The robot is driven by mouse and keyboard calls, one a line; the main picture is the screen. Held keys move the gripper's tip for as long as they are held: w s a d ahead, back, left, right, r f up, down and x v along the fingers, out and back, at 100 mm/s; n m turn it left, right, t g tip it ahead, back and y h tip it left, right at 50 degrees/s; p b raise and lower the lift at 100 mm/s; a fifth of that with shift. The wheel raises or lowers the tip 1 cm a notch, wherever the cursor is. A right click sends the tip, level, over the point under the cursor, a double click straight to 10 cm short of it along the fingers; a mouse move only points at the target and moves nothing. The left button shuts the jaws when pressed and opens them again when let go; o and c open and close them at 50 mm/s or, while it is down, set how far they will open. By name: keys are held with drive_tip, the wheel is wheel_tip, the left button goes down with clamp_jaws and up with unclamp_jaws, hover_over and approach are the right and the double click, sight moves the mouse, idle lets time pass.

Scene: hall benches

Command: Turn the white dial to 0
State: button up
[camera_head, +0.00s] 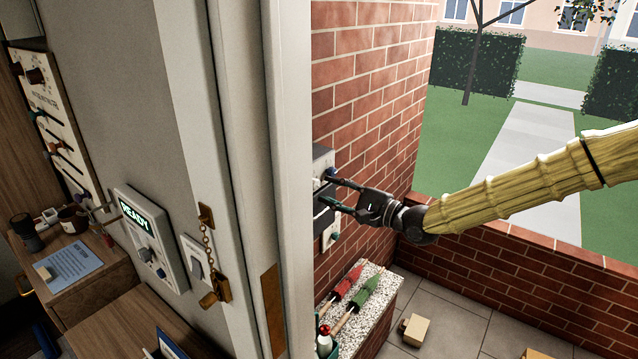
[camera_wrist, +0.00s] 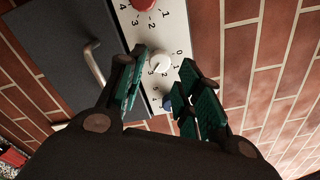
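The white dial (camera_wrist: 160,63) is a small round knob on a pale panel (camera_wrist: 172,88) with printed numbers; a 0 shows at its upper right. Which number it points to is too small to tell. My gripper (camera_wrist: 163,82) is open, with one teal-padded finger on the left of the dial and the other to its lower right. I see a gap between the fingers and cannot tell whether either touches the dial. In the head view my gripper (camera_head: 330,187) reaches to the unit on the brick wall; the dial is hidden there.
A red knob (camera_wrist: 143,4) and a blue knob (camera_wrist: 167,103) share the panel. A dark door with a metal handle (camera_wrist: 94,64) is on its left. A door frame (camera_head: 285,120) stands left.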

sight(317, 185)
drive_tip(key=shift+p+x, duration=0.6)
drive_tip(key=shift+x, duration=1.85)
drive_tip(key=shift+c, duration=0.4)
drive_tip(key=c, duration=0.7)
